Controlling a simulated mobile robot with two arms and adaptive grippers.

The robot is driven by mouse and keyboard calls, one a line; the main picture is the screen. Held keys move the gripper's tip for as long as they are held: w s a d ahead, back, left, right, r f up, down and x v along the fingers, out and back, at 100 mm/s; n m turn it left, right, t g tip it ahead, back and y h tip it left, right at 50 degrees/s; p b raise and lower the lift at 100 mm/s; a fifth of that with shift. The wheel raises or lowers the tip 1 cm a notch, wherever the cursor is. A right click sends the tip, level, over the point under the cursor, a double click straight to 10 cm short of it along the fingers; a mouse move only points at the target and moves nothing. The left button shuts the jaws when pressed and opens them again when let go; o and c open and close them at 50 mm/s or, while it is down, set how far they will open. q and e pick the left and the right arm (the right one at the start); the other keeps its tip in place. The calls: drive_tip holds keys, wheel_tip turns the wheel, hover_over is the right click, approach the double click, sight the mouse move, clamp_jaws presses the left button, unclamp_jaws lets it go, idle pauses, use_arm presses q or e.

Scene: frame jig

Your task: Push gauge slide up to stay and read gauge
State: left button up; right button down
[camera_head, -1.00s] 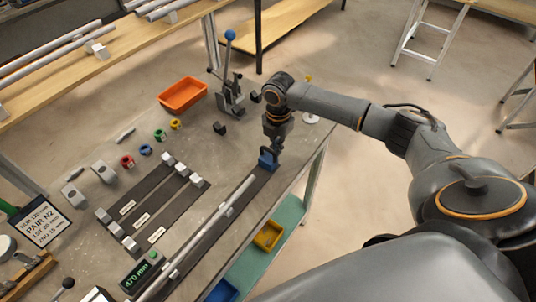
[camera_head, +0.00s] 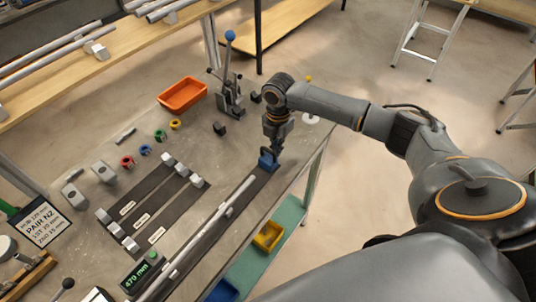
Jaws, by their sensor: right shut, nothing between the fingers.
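The blue gauge slide (camera_head: 267,161) sits on the dark rail at the right edge of the bench. My right gripper (camera_head: 275,149) is shut and empty, pointing down at the slide; it looks to be touching or very close, I cannot tell which. A long grey stay (camera_head: 212,232) lies along the rail, its far end close to the slide. The gauge display (camera_head: 139,274) at the near end shows green digits that look like 470 mm. My left gripper is not in view.
An orange bin (camera_head: 183,95) and a lever press with a blue knob (camera_head: 230,90) stand at the back. Several coloured rings and dark strips with grey blocks (camera_head: 168,160) lie left of the rail. A sign (camera_head: 38,222) stands at left. A yellow bin (camera_head: 268,236) sits on the lower shelf.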

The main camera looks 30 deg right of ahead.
sight(270, 156)
drive_tip(key=shift+s+a, duration=0.1)
drive_tip(key=shift+a, duration=0.1)
drive_tip(key=shift+s+a+p, duration=0.35)
drive_tip(key=shift+a+p, duration=0.4)
drive_tip(key=shift+a, duration=0.05)
drive_tip(key=shift+s+a+p, duration=0.25)
drive_tip(key=shift+a+p, duration=0.15)
drive_tip(key=shift+a, duration=0.2)
drive_tip(key=shift+s+a, duration=0.15)
drive_tip(key=shift+a, duration=0.2)
drive_tip(key=shift+s+a+p, duration=0.2)
drive_tip(key=shift+a+p, duration=0.25)
drive_tip(key=shift+a, duration=0.1)
drive_tip(key=shift+s+a+p, duration=0.2)
drive_tip(key=shift+a+p, duration=0.25)
drive_tip(key=shift+a, duration=0.05)
drive_tip(key=shift+a+f, duration=0.1)
